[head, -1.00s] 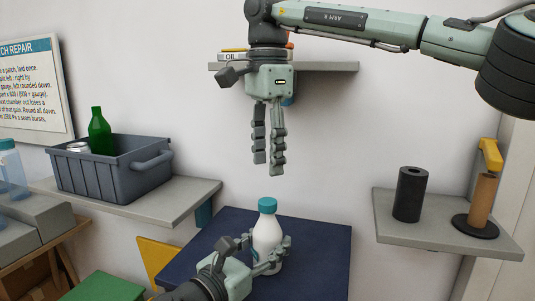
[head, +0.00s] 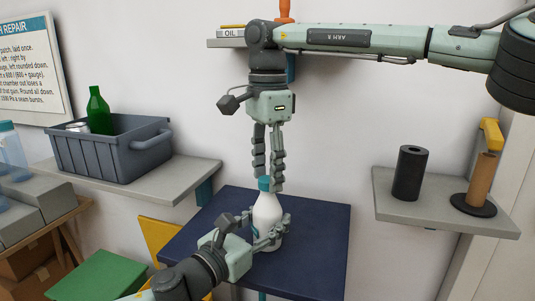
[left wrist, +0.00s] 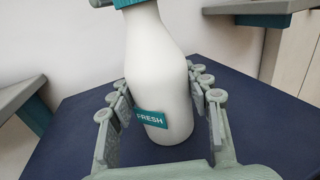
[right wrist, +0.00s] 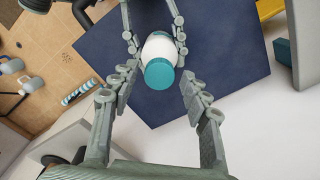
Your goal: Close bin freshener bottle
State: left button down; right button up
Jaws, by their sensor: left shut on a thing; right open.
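The bin freshener bottle (head: 267,213) is white with a teal cap (head: 264,184) on its neck. It stands upright on the dark blue table (head: 315,225). A teal "FRESH" label (left wrist: 152,118) shows on it in the left wrist view. My left gripper (head: 268,238) is shut around the bottle's lower body, one finger on each side. My right gripper (head: 270,187) points down from above, open, with its fingertips at the height of the cap. In the right wrist view the cap (right wrist: 159,74) lies between and beyond the open fingers. I cannot tell whether they touch it.
A grey bin (head: 115,148) with a green bottle (head: 98,112) and a can stands on the left shelf. The right shelf (head: 440,209) holds a black cylinder (head: 410,172) and a brown roll on a stand. The blue table's right part is clear.

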jog(key=shift+f, duration=0.25)
grip_shut()
jog(key=m, duration=0.4)
jog(key=shift+m, duration=0.3)
jog(key=m, duration=0.4)
jog(key=shift+m, duration=0.4)
jog(key=m, duration=0.4)
jog(key=shift+m, duration=0.4)
jog(key=m, duration=0.4)
jog(key=shift+o, duration=0.6)
grip_release()
